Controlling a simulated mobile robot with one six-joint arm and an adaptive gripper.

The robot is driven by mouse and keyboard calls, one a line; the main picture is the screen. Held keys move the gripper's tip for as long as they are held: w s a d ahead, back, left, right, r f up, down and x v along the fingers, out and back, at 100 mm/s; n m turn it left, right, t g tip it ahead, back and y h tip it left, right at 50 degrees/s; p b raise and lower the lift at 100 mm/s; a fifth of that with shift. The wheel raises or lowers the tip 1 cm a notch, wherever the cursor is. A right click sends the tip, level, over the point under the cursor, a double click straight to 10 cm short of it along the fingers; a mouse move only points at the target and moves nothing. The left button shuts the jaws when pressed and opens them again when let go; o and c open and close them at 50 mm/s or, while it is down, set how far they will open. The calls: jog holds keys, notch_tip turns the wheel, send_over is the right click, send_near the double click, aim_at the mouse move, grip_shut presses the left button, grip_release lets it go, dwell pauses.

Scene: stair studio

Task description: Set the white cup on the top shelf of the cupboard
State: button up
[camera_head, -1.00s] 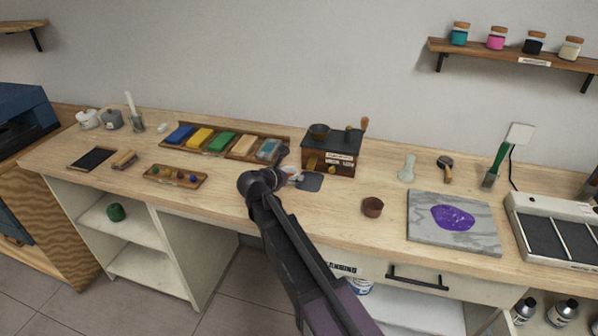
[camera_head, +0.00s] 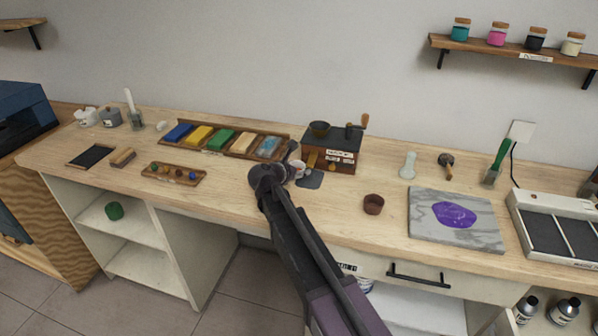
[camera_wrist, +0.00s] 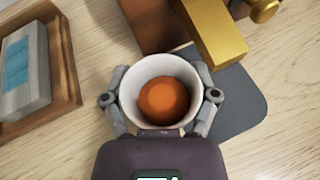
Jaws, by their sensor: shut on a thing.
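The white cup (camera_wrist: 132,88) is between the two fingers of my gripper (camera_wrist: 160,92) in the wrist view, upright, with something orange-brown inside. My gripper is shut on it. In the head view the cup (camera_head: 299,168) shows small beside my gripper (camera_head: 286,168), partly hidden by it, just above the bench near a grey pad (camera_head: 312,180). The open white cupboard (camera_head: 182,235) is under the bench at the left. A green object (camera_head: 114,211) sits on its top shelf (camera_head: 138,229), with bare shelf to its right.
A dark box with a brass spout (camera_head: 333,150) stands close behind the cup. A tray of coloured blocks (camera_head: 208,152) lies to the left, a small tray of balls (camera_head: 174,176) nearer the front. A brown bowl (camera_head: 373,204) stands to the right. The front middle benchtop is clear.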

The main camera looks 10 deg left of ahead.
jog(key=shift+f, duration=0.15)
jog(key=o, duration=1)
jog(key=shift+s+a+r+p, duration=0.2)
jog(key=shift+s+r+p, duration=0.2)
jog(key=shift+s, duration=0.1)
jog(key=p+v, duration=0.4)
jog(key=v, duration=0.6)
jog(key=shift+s+a, duration=0.15)
jog(key=shift+s, duration=0.25)
jog(key=shift+r, duration=0.1)
